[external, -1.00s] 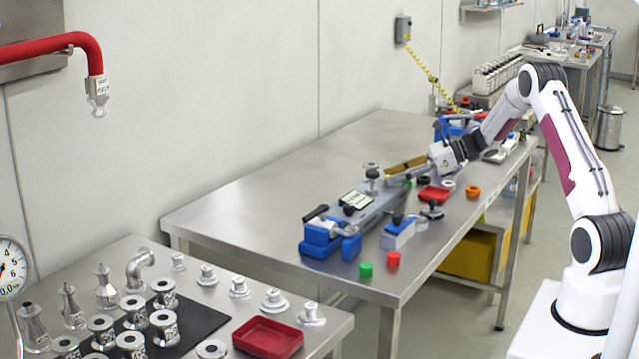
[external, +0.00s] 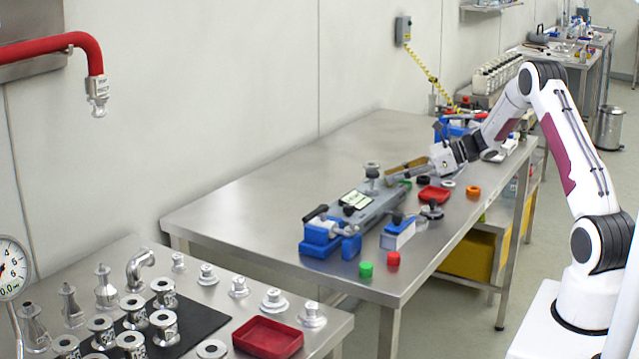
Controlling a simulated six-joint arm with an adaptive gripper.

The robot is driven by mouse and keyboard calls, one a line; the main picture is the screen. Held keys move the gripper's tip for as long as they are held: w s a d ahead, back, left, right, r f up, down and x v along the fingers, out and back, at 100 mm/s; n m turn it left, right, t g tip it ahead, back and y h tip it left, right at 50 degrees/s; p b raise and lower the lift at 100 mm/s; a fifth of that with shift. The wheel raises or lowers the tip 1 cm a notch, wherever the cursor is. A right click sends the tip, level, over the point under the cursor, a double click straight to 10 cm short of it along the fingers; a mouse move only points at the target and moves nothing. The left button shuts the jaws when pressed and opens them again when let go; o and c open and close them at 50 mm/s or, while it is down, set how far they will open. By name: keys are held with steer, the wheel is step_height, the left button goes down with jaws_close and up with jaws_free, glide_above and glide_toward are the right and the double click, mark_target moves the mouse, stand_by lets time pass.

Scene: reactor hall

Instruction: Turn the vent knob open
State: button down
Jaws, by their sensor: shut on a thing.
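A long grey device (external: 375,208) lies on the steel table, with a light label plate (external: 356,199) and a metal flanged fitting (external: 371,168) on top. My gripper (external: 391,182) reaches in from the right, low over the far end of this device. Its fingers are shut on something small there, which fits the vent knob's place. The knob itself is hidden by the fingers or too small to make out, so its angle cannot be told.
A blue clamp (external: 322,232) holds the device's near end. A red tray (external: 434,194), black knobbed parts (external: 432,209), a blue-grey block (external: 397,234), and green (external: 366,269) and red (external: 393,259) caps stand close by. The table's left side is clear.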

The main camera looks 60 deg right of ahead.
steer(key=shift+a+m+t+h, duration=0.15)
steer(key=shift+m+t+h, duration=0.15)
steer(key=shift+m+h, duration=0.5)
steer(key=shift+s+a+m+t+h, duration=0.15)
steer(key=shift+m+t+h, duration=0.15)
steer(key=shift+m+h, duration=1.2)
steer(key=shift+h, duration=0.2)
steer(key=shift+a+m+h, duration=0.15)
steer(key=shift+m+h, duration=0.9)
steer(key=shift+h, duration=0.2)
steer(key=shift+a+m+h, duration=0.1)
steer(key=shift+m+h, duration=0.95)
steer(key=shift+h, duration=0.2)
steer(key=c, duration=1.8)
jaws_free()
steer(key=shift+v, duration=5.9)
